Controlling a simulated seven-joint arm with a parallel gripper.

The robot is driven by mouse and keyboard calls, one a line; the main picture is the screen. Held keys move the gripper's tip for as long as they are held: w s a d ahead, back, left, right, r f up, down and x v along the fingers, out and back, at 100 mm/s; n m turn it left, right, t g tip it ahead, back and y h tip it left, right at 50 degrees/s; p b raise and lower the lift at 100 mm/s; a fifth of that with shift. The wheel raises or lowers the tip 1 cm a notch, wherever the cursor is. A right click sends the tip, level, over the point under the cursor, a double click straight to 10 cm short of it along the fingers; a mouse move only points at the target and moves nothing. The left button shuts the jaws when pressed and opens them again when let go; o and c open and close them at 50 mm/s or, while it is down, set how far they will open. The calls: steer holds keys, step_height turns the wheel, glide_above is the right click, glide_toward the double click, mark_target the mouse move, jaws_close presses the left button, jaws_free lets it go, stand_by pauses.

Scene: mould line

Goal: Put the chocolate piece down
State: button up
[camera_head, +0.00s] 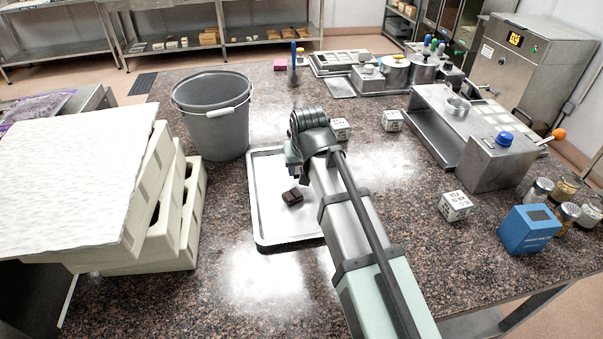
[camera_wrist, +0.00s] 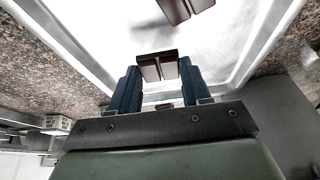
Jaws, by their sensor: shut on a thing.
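My gripper (camera_wrist: 157,80) has its two blue fingers shut on a brown chocolate piece (camera_wrist: 157,65), seen in the wrist view. The held piece is over the pale metal tray (camera_head: 268,229); I cannot tell whether it touches the tray. A second dark chocolate piece (camera_wrist: 187,9) shows at the top edge of the wrist view, on the tray, apart from the held one. In the head view one brown chocolate piece (camera_head: 292,197) shows in the tray, just below and left of my gripper (camera_head: 302,180). The fingers are small and partly hidden by my arm there.
A grey bucket (camera_head: 215,130) stands behind and left of the tray. Stacked cream moulds (camera_head: 185,215) are at the left. Small white labelled boxes (camera_head: 391,121) and a metal machine (camera_head: 490,150) stand at the right. The tray's lower left is bare.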

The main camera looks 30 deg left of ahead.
steer(key=shift+f, duration=1.2)
steer(key=shift+f, duration=0.1)
steer(key=o, duration=1)
steer(key=v, duration=1.2)
